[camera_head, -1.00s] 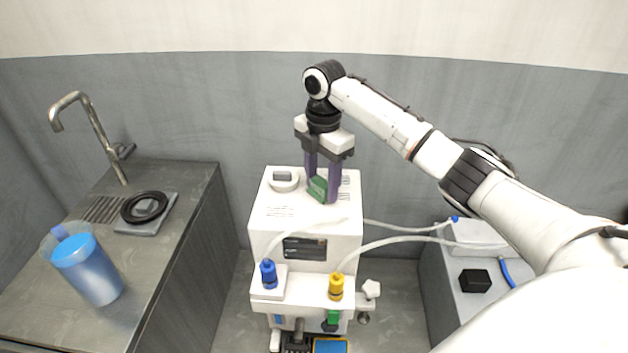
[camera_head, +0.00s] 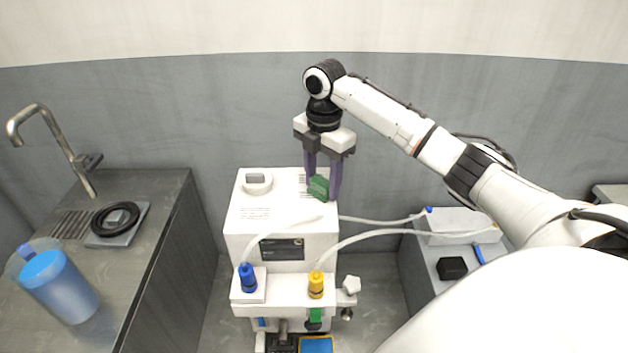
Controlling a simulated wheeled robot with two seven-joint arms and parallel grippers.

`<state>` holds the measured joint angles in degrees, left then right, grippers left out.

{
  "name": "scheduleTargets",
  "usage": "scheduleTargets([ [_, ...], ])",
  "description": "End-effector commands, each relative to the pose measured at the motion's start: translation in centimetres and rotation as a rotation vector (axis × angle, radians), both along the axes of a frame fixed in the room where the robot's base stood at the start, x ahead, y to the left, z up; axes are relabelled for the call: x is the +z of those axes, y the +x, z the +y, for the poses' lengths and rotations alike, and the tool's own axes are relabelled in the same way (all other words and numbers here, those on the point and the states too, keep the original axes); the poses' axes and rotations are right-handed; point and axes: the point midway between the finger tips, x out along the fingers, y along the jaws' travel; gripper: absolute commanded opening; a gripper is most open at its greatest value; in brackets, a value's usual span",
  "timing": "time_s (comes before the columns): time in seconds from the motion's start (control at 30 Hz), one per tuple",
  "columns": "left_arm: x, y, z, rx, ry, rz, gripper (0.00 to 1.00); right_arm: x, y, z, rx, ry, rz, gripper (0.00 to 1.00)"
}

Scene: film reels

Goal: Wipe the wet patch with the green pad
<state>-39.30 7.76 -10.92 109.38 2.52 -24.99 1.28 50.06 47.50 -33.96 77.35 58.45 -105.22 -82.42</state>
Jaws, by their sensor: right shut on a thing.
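The green pad (camera_head: 319,188) is held between the purple fingers of my right gripper (camera_head: 323,190). The gripper points down and is shut on the pad, over the back right of the white machine's top (camera_head: 275,205). I cannot tell whether the pad touches the machine. I cannot make out a wet patch in this view. My left gripper is not in view.
A counter at left holds a blue pitcher (camera_head: 58,285), a black ring (camera_head: 115,217) on a grey plate and a tap (camera_head: 55,140). The machine's front carries a blue connector (camera_head: 247,277) and a yellow connector (camera_head: 316,284) with white hoses. A right-hand bench holds a black block (camera_head: 452,268).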

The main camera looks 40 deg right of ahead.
Motion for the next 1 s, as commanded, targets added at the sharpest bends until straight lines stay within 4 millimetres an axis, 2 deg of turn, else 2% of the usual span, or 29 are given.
scheduleTargets([
  [0.2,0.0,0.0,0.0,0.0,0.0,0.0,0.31,-0.3,-1.2,-1.3,0.0,-0.003,0.007,0.28],
  [0.5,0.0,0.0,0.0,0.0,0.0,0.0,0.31,-0.2,-1.2,-1.3,0.0,-0.003,0.008,0.28],
  [1.0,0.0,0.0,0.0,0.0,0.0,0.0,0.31,4.7,-1.0,-1.2,0.0,-0.001,0.001,0.28],
])
